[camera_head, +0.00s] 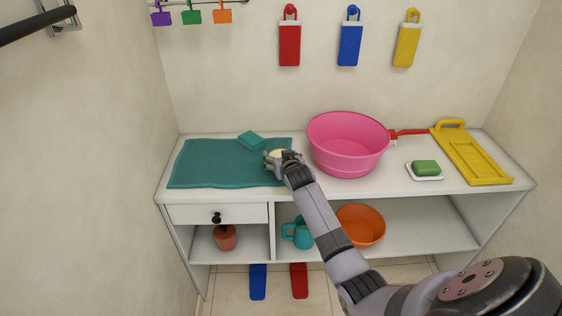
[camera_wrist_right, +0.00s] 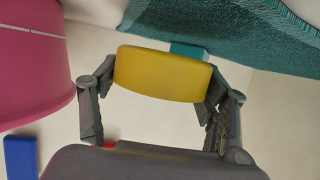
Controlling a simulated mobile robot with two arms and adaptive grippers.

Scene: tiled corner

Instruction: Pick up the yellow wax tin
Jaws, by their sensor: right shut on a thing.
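The yellow wax tin (camera_wrist_right: 162,75) sits between the two fingers of my right gripper (camera_wrist_right: 163,82) in the right wrist view, touched on both sides. In the head view the tin (camera_head: 277,153) is a small pale yellow shape at my right gripper (camera_head: 282,158), partly covered by the fingers. They are at the right end of the teal towel, left of the pink basin. I cannot tell whether the tin is clear of the surface. My left gripper is not in view.
The pink basin (camera_head: 347,143) stands close on the right. A teal sponge (camera_head: 250,141) lies on the teal towel (camera_head: 215,163). A green soap (camera_head: 425,167) and a yellow washboard (camera_head: 470,157) are farther right on the white counter (camera_head: 380,177). Red, blue and yellow items hang on the wall.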

